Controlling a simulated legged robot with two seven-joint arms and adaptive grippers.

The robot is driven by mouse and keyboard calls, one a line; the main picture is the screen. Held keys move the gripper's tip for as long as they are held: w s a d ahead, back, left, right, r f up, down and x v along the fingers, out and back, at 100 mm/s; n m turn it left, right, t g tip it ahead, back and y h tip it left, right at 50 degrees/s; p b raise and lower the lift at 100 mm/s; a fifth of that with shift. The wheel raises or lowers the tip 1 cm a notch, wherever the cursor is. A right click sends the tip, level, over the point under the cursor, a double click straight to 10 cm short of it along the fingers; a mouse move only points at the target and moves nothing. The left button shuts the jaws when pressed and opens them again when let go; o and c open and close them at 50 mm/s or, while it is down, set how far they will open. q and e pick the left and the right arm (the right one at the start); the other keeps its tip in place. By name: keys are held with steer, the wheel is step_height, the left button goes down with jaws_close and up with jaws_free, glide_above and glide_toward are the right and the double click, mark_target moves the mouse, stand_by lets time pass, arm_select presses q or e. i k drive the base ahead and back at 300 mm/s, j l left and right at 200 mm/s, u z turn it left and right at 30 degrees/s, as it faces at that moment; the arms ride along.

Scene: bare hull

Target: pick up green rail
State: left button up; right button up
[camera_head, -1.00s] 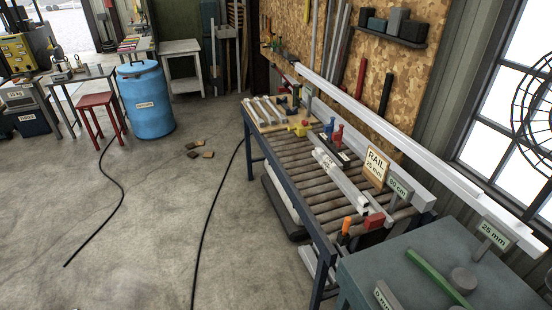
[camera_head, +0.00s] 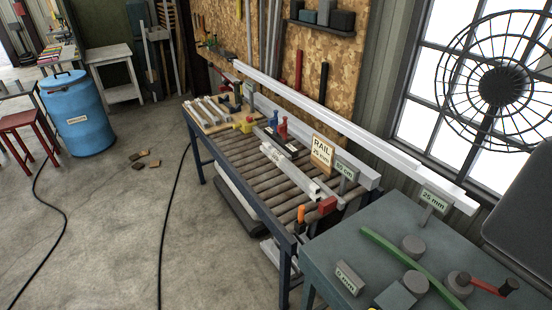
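The green rail (camera_head: 408,263) is a long, thin green strip. It lies on the grey-green table (camera_head: 327,256) at the lower right and runs diagonally toward the bottom right. Grey round weights stand beside it, one (camera_head: 413,246) on its far side and one (camera_head: 415,283) on its near side. Neither of my grippers shows in the head view.
A red-handled hammer (camera_head: 487,287) lies right of the rail. A "5 mm" block (camera_head: 348,278) stands left of it. The roller bench (camera_head: 240,160) holds bars and clamps beyond. A black fan (camera_head: 497,87) stands at the right. The concrete floor is open at left, with black cables.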

mark_target(454, 305)
steer(key=z, duration=0.5)
steer(key=k+l+z, duration=0.1)
steer(key=z, duration=0.4)
steer(key=k+z, duration=0.1)
steer(key=z, duration=0.4)
